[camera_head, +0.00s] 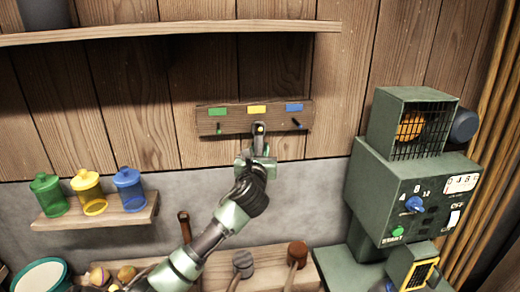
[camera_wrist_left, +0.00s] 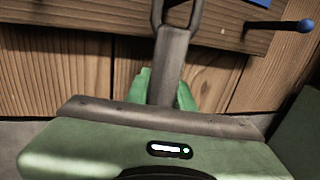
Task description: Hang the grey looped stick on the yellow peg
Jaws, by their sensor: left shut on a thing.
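My left gripper (camera_head: 258,157) is shut on the grey looped stick (camera_head: 259,140) and holds it upright in front of the peg board (camera_head: 238,127). In the left wrist view the stick (camera_wrist_left: 168,60) stands between the green fingers (camera_wrist_left: 162,92), and the top of its loop is cut off. In the head view the yellow peg tip (camera_head: 260,129) shows inside the loop, below the yellow label (camera_head: 257,109). I cannot tell whether the peg passes through the loop. The yellow peg does not show in the wrist view.
A small shelf (camera_head: 138,215) with three coloured jars is at left. A green machine (camera_head: 405,190) stands at right. Mallets (camera_head: 297,252) stand below.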

